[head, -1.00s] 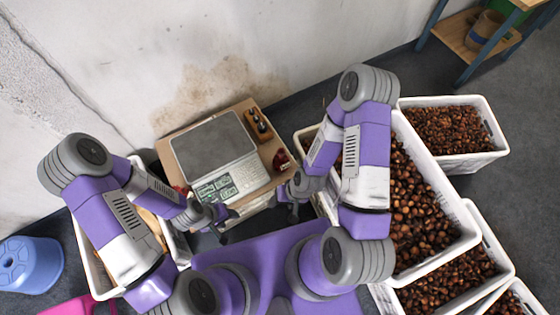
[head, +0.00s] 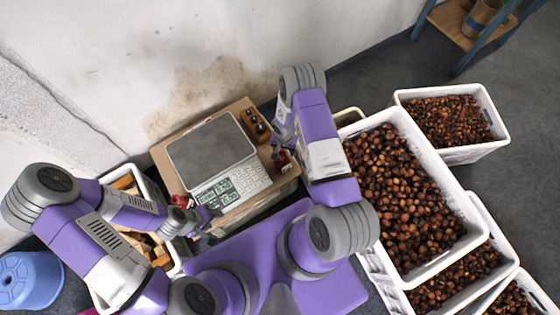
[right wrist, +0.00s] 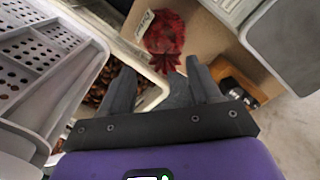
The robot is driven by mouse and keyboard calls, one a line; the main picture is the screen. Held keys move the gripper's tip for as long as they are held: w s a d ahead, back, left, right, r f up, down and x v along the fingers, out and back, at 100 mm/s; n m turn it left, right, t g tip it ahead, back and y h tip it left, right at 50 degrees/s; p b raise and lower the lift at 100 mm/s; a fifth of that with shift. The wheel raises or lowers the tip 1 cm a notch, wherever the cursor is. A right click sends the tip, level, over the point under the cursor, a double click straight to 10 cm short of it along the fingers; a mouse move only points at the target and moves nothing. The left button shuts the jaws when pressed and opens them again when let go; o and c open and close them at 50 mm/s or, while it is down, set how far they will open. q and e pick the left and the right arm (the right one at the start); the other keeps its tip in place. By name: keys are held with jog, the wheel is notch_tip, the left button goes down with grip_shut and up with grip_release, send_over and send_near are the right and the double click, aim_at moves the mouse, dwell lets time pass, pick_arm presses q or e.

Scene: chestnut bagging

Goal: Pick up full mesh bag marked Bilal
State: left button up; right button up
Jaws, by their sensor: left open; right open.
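A red mesh bag (right wrist: 165,40) with a small pale tag lies on the brown tabletop in the right wrist view, its gathered end toward my fingers; I cannot read the tag's name. It also shows in the head view (head: 284,160), at the board's right edge, partly covered by my right arm. My right gripper (right wrist: 158,78) is open and empty, its fingers pointing toward the bag with a gap between. Another red item (head: 181,201), perhaps a second mesh bag, sits by the board's left edge. My left gripper (head: 208,228) is open near the front left corner.
A scale (head: 212,152) stands on the brown board (head: 240,205), with a wooden block of dark knobs (head: 256,125) beside it. White crates of chestnuts (head: 465,225) crowd the right. A crate (head: 168,268) stands left, near a blue stool (head: 30,280). The wall lies behind.

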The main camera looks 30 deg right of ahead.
aim_at(282, 154)
jog(key=f, duration=0.1)
jog(key=f+b, duration=0.1)
jog(key=f, duration=0.1)
jog(key=f+b, duration=0.1)
jog(key=f, duration=0.1)
jog(key=shift+w+a+f, duration=0.1)
jog(key=shift+a+f, duration=0.05)
jog(key=shift+a, duration=0.25)
jog(key=shift+c, duration=0.4)
grip_shut()
